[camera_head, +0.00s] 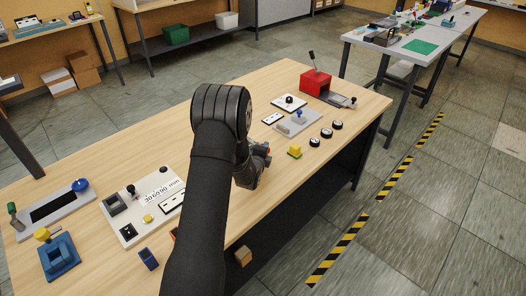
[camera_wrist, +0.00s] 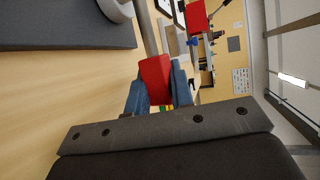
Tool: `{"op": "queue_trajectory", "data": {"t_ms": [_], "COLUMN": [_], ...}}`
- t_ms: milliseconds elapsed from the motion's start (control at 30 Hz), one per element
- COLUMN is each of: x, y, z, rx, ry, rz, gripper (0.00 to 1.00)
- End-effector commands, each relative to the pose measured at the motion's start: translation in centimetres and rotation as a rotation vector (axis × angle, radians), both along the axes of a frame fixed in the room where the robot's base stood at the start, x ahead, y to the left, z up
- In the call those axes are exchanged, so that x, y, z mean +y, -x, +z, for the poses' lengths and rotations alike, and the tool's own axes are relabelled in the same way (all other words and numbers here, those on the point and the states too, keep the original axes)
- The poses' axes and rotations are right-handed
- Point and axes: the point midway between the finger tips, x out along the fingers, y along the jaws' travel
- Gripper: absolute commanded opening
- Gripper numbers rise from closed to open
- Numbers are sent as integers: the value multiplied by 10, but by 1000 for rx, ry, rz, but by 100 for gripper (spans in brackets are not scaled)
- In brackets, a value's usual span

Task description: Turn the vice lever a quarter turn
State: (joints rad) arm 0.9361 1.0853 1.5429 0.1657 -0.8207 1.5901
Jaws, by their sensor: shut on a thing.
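My gripper (camera_wrist: 157,88) is shut on a red grip (camera_wrist: 155,76), with one blue-grey finger on each side of it. A grey rod (camera_wrist: 147,27) runs from the red grip to the top edge of the wrist view, beside a rounded grey part (camera_wrist: 115,8). These look like the vice lever and part of the vice. In the head view my gripper (camera_head: 260,160) is low over the middle of the table, with a bit of red at its tip. My arm hides most of what is there, so the vice body and the lever's angle cannot be made out.
The wooden table (camera_head: 240,108) holds a grey panel (camera_head: 145,207) and a blue fixture (camera_head: 60,257) at the left. A yellow-topped block (camera_head: 295,152), several round black pieces (camera_head: 326,133) and a red box (camera_head: 315,82) stand at the right.

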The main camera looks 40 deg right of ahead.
Motion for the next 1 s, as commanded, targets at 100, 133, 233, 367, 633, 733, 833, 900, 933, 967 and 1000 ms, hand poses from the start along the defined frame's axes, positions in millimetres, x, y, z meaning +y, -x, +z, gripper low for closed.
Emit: {"op": "queue_trajectory", "data": {"t_ms": [100, 133, 233, 367, 633, 733, 833, 900, 933, 967, 1000], "x": [-7, -9, -16, -24, -39, -43, -47, -49, -50, -51, -51], "y": [1, 1, -1, -3, -11, -14, -17, -19, -20, -20, -21], "z": [0, 0, 0, 0, 0, -1, 0, 0, 0, -1, -1], "rx": [2, 2, 1, 1, 0, 1, 1, 1, 1, 2, 1], "ry": [0, 0, 1, 1, 1, 1, 2, 1, 1, 1, 0], "rz": [69, 88, 157, 247, 431, 491, 545, 577, 591, 602, 616], "gripper": [0, 0, 0, 0, 0, 0, 0, 0, 0, 0, 0]}}
